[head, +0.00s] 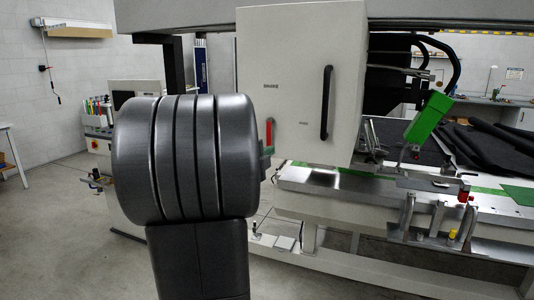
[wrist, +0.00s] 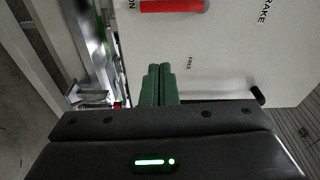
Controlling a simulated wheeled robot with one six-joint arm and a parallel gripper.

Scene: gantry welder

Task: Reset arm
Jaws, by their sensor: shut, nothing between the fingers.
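My gripper (wrist: 160,70) shows in the wrist view as two dark green fingers side by side, shut with nothing between them. They point toward a white panel (wrist: 225,65) lettered "FREE" and "BRAKE". A red lever (wrist: 172,6) lies on the panel at the top edge of the wrist view, beyond the fingertips and apart from them in the picture. In the head view my arm fills the left middle and hides most of the gripper. The red lever (head: 270,132) shows just right of my arm, on the white cabinet (head: 290,40).
The cabinet has a black vertical handle (head: 327,103). To its right are a green tool unit (head: 428,117), a long metal bench (head: 340,185) with clamps, and dark sheets (head: 500,145). A control stand (head: 98,115) is behind my arm at left. Floor at lower left (head: 70,230) is clear.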

